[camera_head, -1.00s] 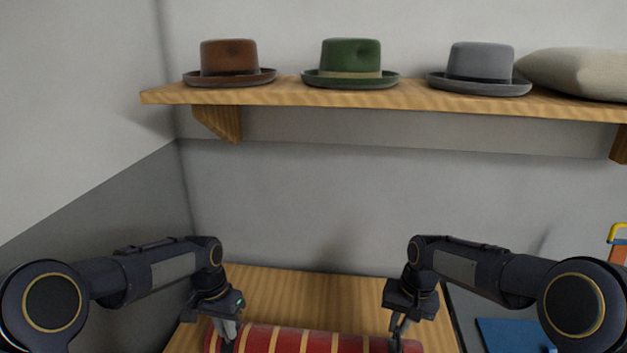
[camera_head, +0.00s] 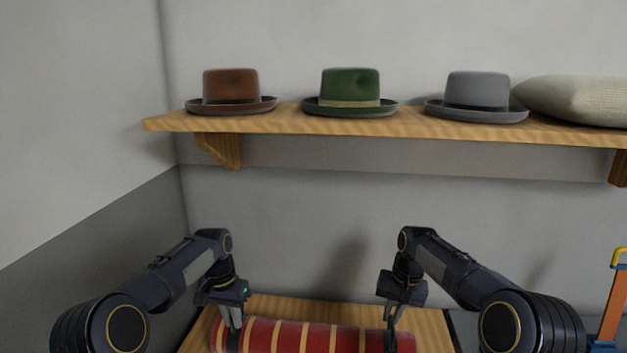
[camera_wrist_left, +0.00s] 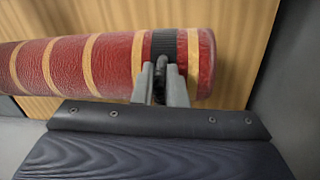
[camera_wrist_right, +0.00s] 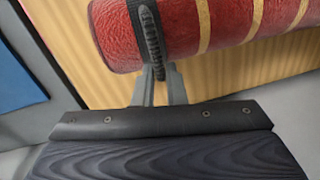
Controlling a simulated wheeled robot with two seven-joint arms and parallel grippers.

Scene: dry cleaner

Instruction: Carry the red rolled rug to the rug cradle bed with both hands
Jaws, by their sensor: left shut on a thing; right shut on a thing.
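The red rolled rug (camera_head: 315,337) with gold bands lies level across the bottom of the head view, its lower part cut off. My left gripper (camera_head: 233,318) is shut on the black strap near the rug's left end; the strap shows in the left wrist view (camera_wrist_left: 169,44). My right gripper (camera_head: 392,318) is shut on the black strap near the right end, which shows in the right wrist view (camera_wrist_right: 150,35). The rug appears raised above the wooden surface (camera_head: 300,308). I cannot make out the rug cradle bed.
A wooden shelf (camera_head: 330,121) on the back wall holds a brown hat (camera_head: 231,88), a green hat (camera_head: 350,88), a grey hat (camera_head: 477,92) and a beige cushion (camera_head: 580,100). An orange and yellow upright object (camera_head: 612,300) stands at far right. A wall closes the left side.

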